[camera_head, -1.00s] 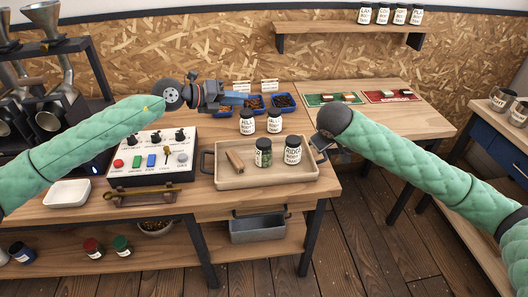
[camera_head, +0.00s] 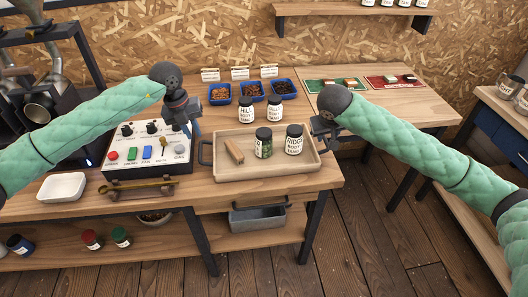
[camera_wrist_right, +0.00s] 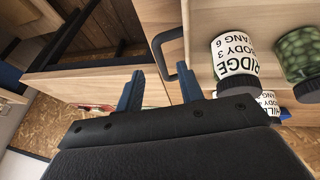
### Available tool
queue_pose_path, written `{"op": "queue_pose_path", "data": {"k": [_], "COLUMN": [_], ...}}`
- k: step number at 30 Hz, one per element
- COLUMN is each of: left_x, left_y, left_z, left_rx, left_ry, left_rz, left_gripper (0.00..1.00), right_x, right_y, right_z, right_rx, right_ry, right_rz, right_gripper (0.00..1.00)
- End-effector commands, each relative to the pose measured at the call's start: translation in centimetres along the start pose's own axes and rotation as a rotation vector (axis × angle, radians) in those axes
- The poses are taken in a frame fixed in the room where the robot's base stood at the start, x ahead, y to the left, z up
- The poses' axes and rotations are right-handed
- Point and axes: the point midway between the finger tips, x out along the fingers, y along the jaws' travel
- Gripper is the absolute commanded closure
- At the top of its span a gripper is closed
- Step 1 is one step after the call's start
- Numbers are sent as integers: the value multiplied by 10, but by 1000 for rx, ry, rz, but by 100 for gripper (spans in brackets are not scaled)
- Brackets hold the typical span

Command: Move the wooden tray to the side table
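The wooden tray (camera_head: 273,174) lies on the wooden workbench with a dark handle at each end. It holds a wood block (camera_head: 234,151), a jar of green beans (camera_head: 263,146) and a white-labelled jar (camera_head: 294,143). My left gripper (camera_head: 194,132) points down just above and left of the tray's left handle (camera_head: 204,153); its finger gap is unclear. My right gripper (camera_head: 322,138) is at the tray's right end. In the right wrist view, its blue fingers (camera_wrist_right: 160,90) are apart, with the right handle (camera_wrist_right: 164,50) just ahead between them, not clamped.
A control box (camera_head: 150,148) stands left of the tray. Two labelled jars (camera_head: 274,110) and blue bean bins (camera_head: 283,89) stand behind it. A table with green and red mats (camera_head: 395,81) adjoins at the right; a blue-drawered table (camera_head: 491,125) stands far right, across open floor.

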Motion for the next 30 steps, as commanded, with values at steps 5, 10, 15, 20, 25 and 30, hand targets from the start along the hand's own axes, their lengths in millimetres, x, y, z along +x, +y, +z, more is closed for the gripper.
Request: {"op": "queue_pose_path", "data": {"k": [5, 10, 15, 20, 25, 30], "left_x": [0, 10, 32, 54, 70, 77], "left_y": [0, 0, -1, -1, 0, -1], "left_z": [0, 0, 0, 0, 0, 0], "left_rx": [1, 1, 3, 3, 3, 3], "left_ry": [0, 2, 1, 2, 0, 0], "left_rz": [-1, -2, -2, -2, -1, -3], "left_gripper": [81, 81, 81, 81, 81, 81], "right_x": [0, 10, 31, 53, 70, 77], "right_y": [0, 0, 1, 1, 0, 0], "right_z": [0, 0, 0, 0, 0, 0], "right_rx": [-1, -1, -1, -1, -2, -2], "right_ry": [0, -1, -1, -1, 0, 0], "right_rz": [0, 1, 2, 1, 0, 1], "right_gripper": [62, 62, 62, 62, 62, 62]}}
